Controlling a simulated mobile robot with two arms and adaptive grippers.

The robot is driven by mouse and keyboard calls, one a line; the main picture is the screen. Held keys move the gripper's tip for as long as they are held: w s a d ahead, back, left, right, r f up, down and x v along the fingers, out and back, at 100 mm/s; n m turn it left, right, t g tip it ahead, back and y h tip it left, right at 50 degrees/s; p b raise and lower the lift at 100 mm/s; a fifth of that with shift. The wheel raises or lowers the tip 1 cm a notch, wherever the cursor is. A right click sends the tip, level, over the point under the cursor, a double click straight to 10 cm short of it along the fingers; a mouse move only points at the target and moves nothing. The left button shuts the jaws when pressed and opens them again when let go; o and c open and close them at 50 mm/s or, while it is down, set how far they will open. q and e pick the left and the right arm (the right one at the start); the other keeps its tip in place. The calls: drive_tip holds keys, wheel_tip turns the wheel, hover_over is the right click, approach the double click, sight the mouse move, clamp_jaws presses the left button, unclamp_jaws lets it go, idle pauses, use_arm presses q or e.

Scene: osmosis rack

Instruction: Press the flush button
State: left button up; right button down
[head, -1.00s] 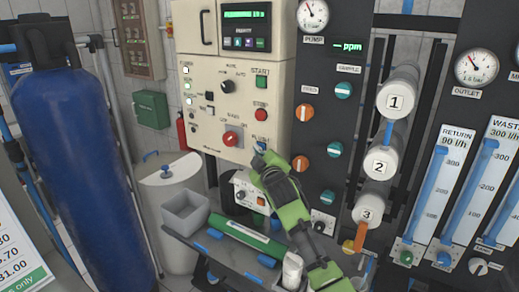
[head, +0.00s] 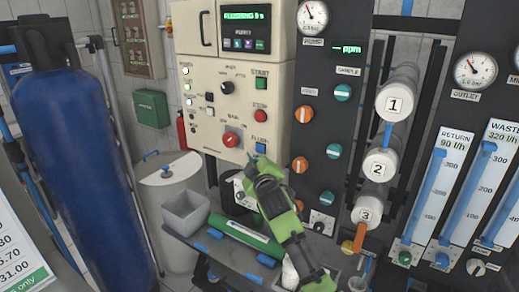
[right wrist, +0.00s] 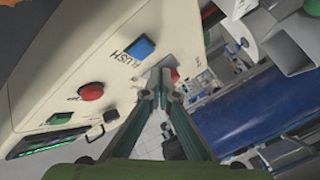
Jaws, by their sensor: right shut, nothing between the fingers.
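The blue flush button (head: 260,146) is at the lower right of the cream control panel (head: 205,135). It also shows in the right wrist view (right wrist: 139,47), with the word FLUSH beside it, uncovered. My right gripper (head: 252,161) is shut and empty, its tips just below and left of the button in the head view. In the right wrist view the closed fingertips (right wrist: 160,76) are apart from the button. The panel's display (head: 245,17) shows green text that seems to read FLUSHING with a small seconds number. My left gripper is out of view.
A red knob (head: 231,139), a red stop button (head: 260,116) and a green start button (head: 261,83) are near the flush button. Below is a shelf with a grey bin (head: 185,211) and a green tube (head: 246,237). Valves and cylinders stand at right.

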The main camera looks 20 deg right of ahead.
drive_tip(key=shift+s+a+r+p, duration=0.1)
drive_tip(key=shift+s+a+p, duration=0.1)
drive_tip(key=shift+s+a, duration=0.45)
drive_tip(key=shift+s+a+p, duration=0.15)
drive_tip(key=shift+s+a, duration=0.3)
drive_tip(key=shift+a, duration=0.3)
